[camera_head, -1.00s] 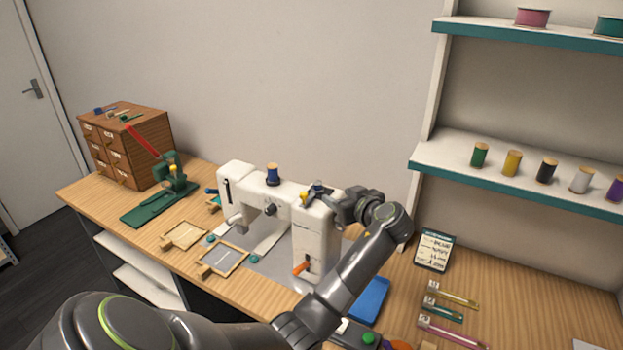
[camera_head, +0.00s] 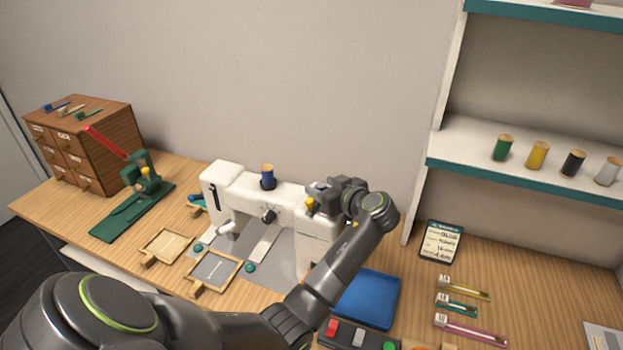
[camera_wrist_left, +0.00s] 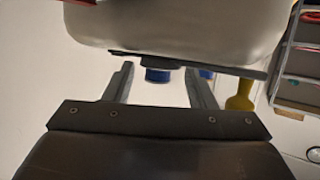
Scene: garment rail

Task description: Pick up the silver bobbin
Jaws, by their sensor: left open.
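I cannot clearly pick out a silver bobbin in either view. A pale grey spool with a wooden top (camera_head: 608,172) stands on the shelf at the right, far from my left gripper. My left gripper (camera_head: 318,196) is over the right end of the white sewing machine (camera_head: 215,180), beside a yellow knob (camera_head: 310,206). In the left wrist view, its two fingers (camera_wrist_left: 160,72) are apart, with nothing held between them. A small blue thing (camera_wrist_left: 158,76) shows beyond the fingertips. A pale rounded body (camera_wrist_left: 180,25) fills the top of that view. My right gripper does not show.
A blue spool (camera_head: 267,176) stands on the machine. The shelf (camera_head: 530,170) also bears green, yellow and black spools. A wooden drawer box (camera_head: 110,145) and green press (camera_head: 135,205) stand at left. A blue tray (camera_head: 367,298) lies in front of the machine.

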